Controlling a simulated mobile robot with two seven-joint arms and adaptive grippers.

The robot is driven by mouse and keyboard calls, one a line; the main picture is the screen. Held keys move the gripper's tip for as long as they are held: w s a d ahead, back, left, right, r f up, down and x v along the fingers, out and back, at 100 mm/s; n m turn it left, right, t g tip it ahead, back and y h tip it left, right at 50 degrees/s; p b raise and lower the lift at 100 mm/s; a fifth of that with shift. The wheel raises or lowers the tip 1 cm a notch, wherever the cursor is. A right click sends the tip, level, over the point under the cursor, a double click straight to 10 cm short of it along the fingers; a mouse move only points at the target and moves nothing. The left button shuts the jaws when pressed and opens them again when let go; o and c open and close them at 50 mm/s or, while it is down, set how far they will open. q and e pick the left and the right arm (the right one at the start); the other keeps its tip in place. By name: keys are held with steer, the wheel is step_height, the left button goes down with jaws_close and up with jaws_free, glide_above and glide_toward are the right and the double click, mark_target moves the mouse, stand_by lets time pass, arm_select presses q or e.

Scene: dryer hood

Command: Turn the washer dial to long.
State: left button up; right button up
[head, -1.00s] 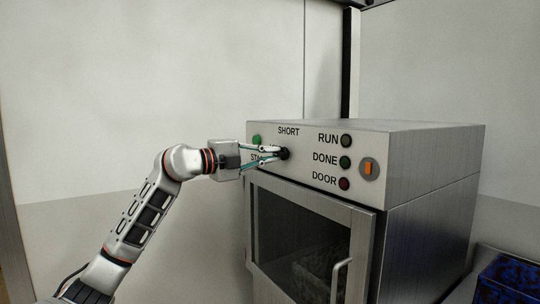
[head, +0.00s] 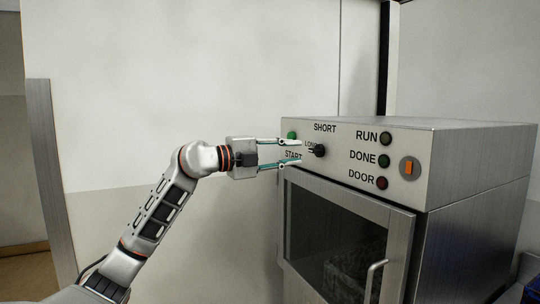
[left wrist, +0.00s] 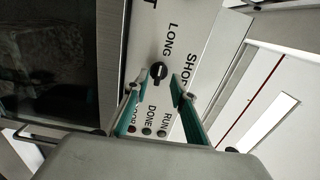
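The black dial (head: 318,150) sits on the washer's front control panel, with SHORT above it and LONG at its upper left. The dial also shows in the left wrist view (left wrist: 158,71), near LONG; I cannot tell exactly where its pointer aims. My left gripper (head: 297,152) is open, its two teal fingers apart and empty. It is in front of the panel, left of the dial in the head view, with a gap to it. The fingers partly cover the panel near START. My right gripper is not in view.
The panel carries a green START button (head: 292,135), RUN, DONE and DOOR lamps (head: 385,160) and an orange switch (head: 409,168). Below is the glass washer door (head: 335,235) with a handle (head: 374,282). The space left of the washer is clear before a pale wall.

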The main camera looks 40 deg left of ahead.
arm_select(q)
steer(key=v, duration=0.7)
steer(key=shift+s, duration=0.1)
stand_by(0.5)
steer(key=w+d+f+h, duration=0.1)
steer(key=d+f+h, duration=0.2)
steer(key=d+f, duration=0.35)
steer(key=w+d+f+h, duration=0.15)
steer(key=d+f, duration=0.25)
steer(key=f, duration=0.6)
steer(key=s+d+f+n+t+y, duration=0.15)
steer(key=f+n, duration=0.35)
steer(key=f, duration=0.5)
steer(key=s+d+f+n+t+y, duration=0.1)
steer(key=s+d+f+n+y, duration=0.15)
steer(key=f+n, duration=0.6)
steer(key=s+d+f+n+g+y, duration=0.1)
steer(key=s+d+f+g+y, duration=0.3)
steer(key=f, duration=0.7)
steer(key=s+d+f+n+y, duration=0.15)
steer(key=s+f, duration=0.35)
steer(key=f, duration=0.6)
steer(key=s+d+f+n+g, duration=0.2)
steer(key=s+d+f+g, duration=0.2)
steer(key=s+d+f, duration=0.5)
steer(key=shift+s+f+h, duration=0.4)
steer(key=shift+s+f, duration=0.45)
steer(key=shift+s, duration=0.4)
